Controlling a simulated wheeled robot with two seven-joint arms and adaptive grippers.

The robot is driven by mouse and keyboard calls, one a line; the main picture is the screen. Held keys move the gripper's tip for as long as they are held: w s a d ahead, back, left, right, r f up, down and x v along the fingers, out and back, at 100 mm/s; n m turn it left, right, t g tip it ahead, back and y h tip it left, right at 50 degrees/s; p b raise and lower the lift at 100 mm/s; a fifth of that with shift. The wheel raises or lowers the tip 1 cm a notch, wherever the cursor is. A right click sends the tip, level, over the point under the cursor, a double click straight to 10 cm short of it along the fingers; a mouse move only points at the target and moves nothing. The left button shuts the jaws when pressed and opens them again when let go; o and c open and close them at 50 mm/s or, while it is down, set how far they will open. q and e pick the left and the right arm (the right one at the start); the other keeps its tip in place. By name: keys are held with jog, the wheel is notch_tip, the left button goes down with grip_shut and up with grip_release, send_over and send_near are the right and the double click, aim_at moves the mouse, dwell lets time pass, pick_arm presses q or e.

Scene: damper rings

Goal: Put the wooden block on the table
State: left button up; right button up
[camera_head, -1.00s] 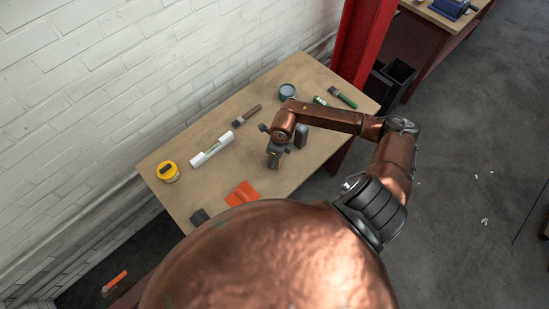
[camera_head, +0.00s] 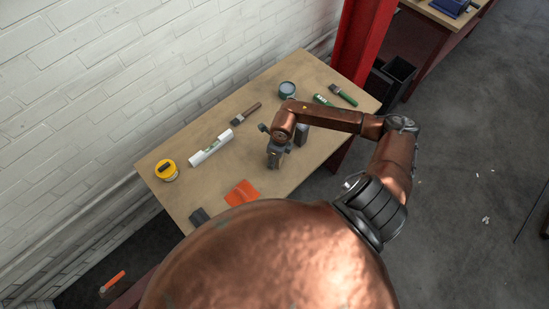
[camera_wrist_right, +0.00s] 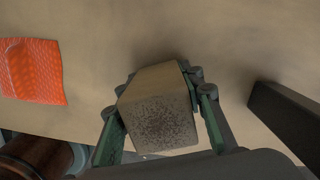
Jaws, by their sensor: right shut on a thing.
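The wooden block (camera_wrist_right: 158,105) is a tan box with a dark speckled end face. It fills the space between the fingers of my right gripper (camera_wrist_right: 160,115) in the right wrist view, and the gripper is shut on it. In the head view my right gripper (camera_head: 276,158) points down over the front part of the table (camera_head: 225,170); the block is hidden there by the gripper and wrist. I cannot tell whether the block touches the tabletop. My left gripper is not in view.
An orange piece (camera_head: 242,192) lies left of the gripper, and a dark upright object (camera_head: 301,134) stands close to its right. The table's middle is clear.

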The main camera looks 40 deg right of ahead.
jog(key=o, duration=1.3)
jog(key=shift+o, duration=0.2)
jog(key=r, duration=0.4)
jog(key=s+r, duration=0.1)
jog(key=r, duration=0.7)
jog(key=shift+s+d, duration=0.15)
jog(key=shift+d, duration=0.25)
grip_shut()
jog(key=shift+f, duration=0.1)
dwell(0.5)
